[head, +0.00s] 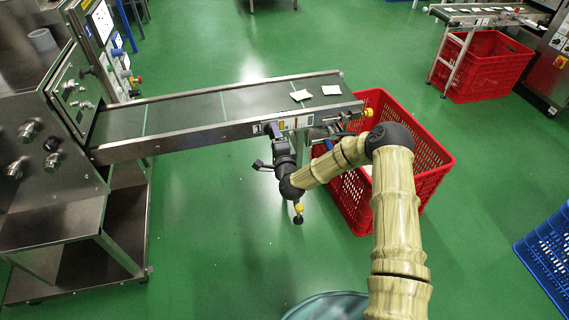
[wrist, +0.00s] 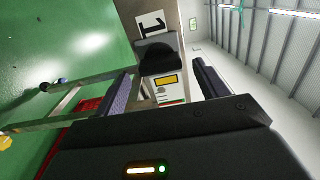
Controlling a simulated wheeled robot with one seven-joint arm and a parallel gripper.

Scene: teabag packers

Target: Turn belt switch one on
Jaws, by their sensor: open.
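The black belt switch (wrist: 157,54) shows in the wrist view on a light panel, just beside a white label with a black "1" (wrist: 150,24). A yellow label (wrist: 166,80) is on the panel below it in the picture. My gripper (wrist: 165,82) is open, with one finger on each side of the yellow label. The switch lies ahead of the fingertips, roughly between their lines; I cannot tell whether they touch it. In the head view my gripper (head: 271,130) is at the near side of the conveyor (head: 190,132), and the switch is hidden behind it.
White packets (head: 301,95) lie on the belt near its right end. A red crate (head: 432,170) stands under that end, close to my arm. A steel machine (head: 30,110) stands at the left, a blue crate (head: 545,250) at the right edge.

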